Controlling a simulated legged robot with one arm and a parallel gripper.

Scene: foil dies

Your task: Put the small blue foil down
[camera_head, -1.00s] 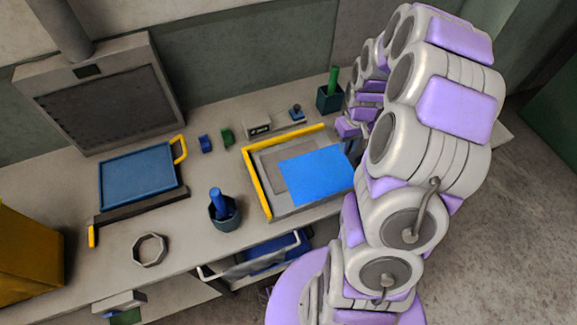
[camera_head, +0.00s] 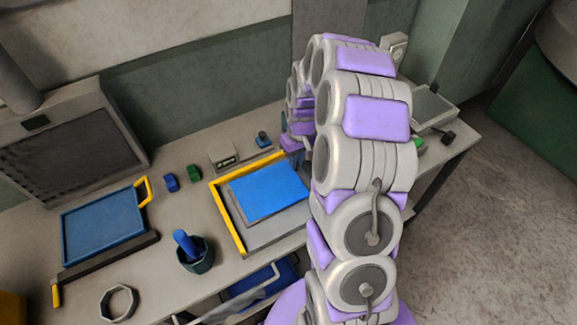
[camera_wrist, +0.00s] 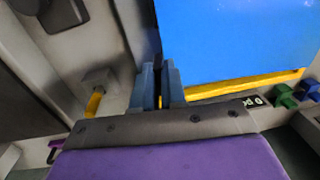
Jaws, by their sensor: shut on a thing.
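The small blue foil (camera_head: 266,190) is a flat bright blue sheet over the grey bed of the yellow-edged tray (camera_head: 227,222). A grey plate edge shows along its left and near sides. I cannot tell whether the foil touches the bed. My gripper (camera_head: 294,157) is at the foil's far right side, mostly hidden behind my arm. In the wrist view, my gripper's blue fingers (camera_wrist: 160,72) are close together at the edge of the foil (camera_wrist: 240,38), shut on it. The tray's yellow edge (camera_wrist: 245,85) shows beyond the foil.
A blue board with a yellow handle (camera_head: 103,225) lies left. A dark cup with a blue-handled tool (camera_head: 195,255) stands left of the tray. Small blue (camera_head: 171,182) and green (camera_head: 194,173) blocks and a small display box (camera_head: 222,157) sit behind. A hexagonal ring (camera_head: 119,302) lies at front left.

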